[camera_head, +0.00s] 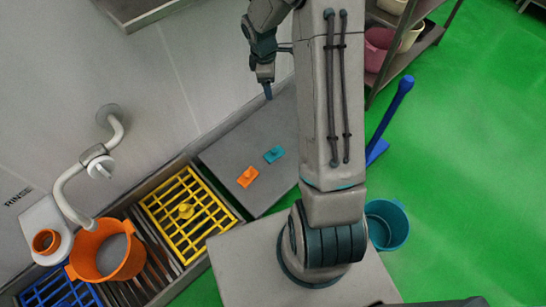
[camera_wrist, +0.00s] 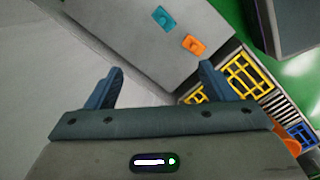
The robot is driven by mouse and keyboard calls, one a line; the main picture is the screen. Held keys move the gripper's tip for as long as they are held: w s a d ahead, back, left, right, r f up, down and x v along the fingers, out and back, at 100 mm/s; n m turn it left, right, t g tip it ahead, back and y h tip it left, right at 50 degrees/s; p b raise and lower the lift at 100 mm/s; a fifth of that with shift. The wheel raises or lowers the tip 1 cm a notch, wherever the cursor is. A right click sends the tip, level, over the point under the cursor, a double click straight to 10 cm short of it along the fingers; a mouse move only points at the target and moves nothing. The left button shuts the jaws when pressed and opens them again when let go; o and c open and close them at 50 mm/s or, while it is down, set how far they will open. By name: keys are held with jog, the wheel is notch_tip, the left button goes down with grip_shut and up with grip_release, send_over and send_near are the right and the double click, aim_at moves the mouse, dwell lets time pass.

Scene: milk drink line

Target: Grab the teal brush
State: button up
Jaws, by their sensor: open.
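The teal brush (camera_head: 273,155) is a small flat block with a knob, lying on a grey worktop (camera_head: 222,155). It also shows near the top of the wrist view (camera_wrist: 164,19). An orange brush (camera_head: 248,177) of like shape lies beside it, apart from it; it shows in the wrist view too (camera_wrist: 193,45). My gripper (camera_wrist: 158,84) is open with nothing between its two blue fingers. In the head view my gripper (camera_head: 268,92) hangs by the worktop's far edge, apart from both brushes.
Left of the worktop, a sink holds a yellow grate (camera_head: 190,230), a blue grate (camera_head: 62,291) and an orange bucket (camera_head: 122,260) under a white curved tap (camera_head: 75,180). A teal bucket (camera_head: 388,224) and a blue long-handled tool (camera_head: 392,115) stand on the right. The worktop around the brushes is clear.

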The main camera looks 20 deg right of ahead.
aim_at(274, 150)
jog(key=w+d+f+n+b, duration=0.1)
jog(key=f+b, duration=0.3)
jog(key=f, duration=1.1)
jog(key=w+d+f+n+y+b, duration=0.1)
jog(key=w+f+n+b, duration=0.1)
jog(key=f, duration=1.3)
jog(key=w+d+f+n+b, duration=0.1)
jog(key=f+n+b, duration=0.4)
jog(key=f, duration=1)
jog(key=shift+w+d+g+y+b, duration=0.15)
jog(key=shift+d+g+y+b, duration=0.15)
jog(key=shift+d+g, duration=0.1)
jog(key=shift+s+a+f+b, duration=0.1)
jog(key=shift+f+b, duration=0.5)
jog(key=shift+f, duration=0.85)
jog(key=shift+s+a+f+b, duration=0.1)
jog(key=shift+f+b, duration=0.45)
jog(key=shift+f, duration=0.9)
jog(key=c, duration=1.2)
jog(key=shift+r, duration=0.2)
jog(key=shift+c, duration=0.2)
